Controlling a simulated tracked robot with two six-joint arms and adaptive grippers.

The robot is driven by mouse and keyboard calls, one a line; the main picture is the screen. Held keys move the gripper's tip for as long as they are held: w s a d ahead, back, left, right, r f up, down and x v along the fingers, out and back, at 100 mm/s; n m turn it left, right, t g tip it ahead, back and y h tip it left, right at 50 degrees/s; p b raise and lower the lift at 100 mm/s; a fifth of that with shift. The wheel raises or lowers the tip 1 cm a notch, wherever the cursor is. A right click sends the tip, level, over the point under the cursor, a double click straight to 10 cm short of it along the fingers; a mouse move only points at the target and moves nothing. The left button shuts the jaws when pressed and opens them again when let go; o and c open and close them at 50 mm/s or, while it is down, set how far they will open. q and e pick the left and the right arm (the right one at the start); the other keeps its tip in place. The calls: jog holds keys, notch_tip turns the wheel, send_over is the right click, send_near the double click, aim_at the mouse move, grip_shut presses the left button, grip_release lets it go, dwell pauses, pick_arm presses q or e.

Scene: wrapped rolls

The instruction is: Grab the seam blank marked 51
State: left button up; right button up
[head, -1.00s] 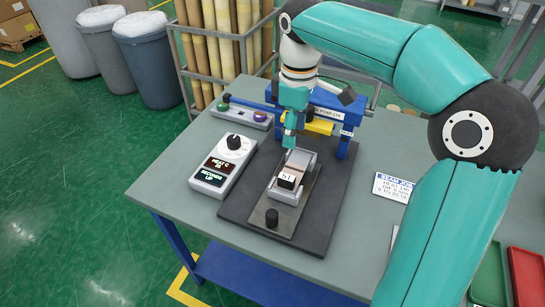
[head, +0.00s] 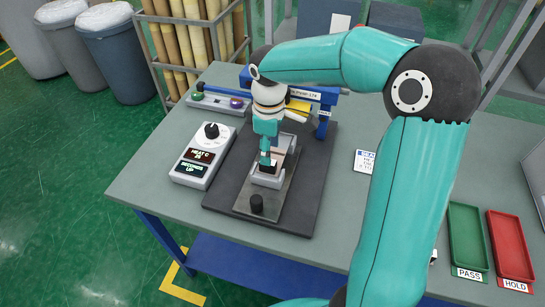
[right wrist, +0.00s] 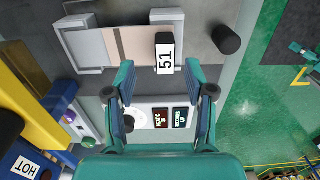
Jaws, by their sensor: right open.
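The seam blank marked 51 (right wrist: 130,45) is a beige strip with a black end block (right wrist: 165,58) carrying a white 51 label. It lies in a grey metal holder (right wrist: 89,50) on the press's plate. In the head view the black end block (head: 268,167) shows just below my right gripper (head: 265,160), with its label hidden. In the right wrist view my right gripper (right wrist: 160,82) is open and empty, its two fingers to either side of the labelled end. The fingertips appear apart from the blank. My left gripper is not in view.
A black knob (head: 257,205) stands on the plate's front end. A control box (head: 204,154) sits left of the press. The blue press frame (head: 322,98) and yellow bar (head: 298,104) stand behind. Green PASS (head: 466,238) and red HOLD (head: 511,246) trays lie right.

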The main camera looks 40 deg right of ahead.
aim_at(278, 154)
jog(key=f, duration=0.3)
jog(key=f+p, duration=0.1)
jog(key=f, duration=0.1)
jog(key=shift+a, duration=0.35)
jog(key=shift+w+r, duration=0.1)
grip_shut()
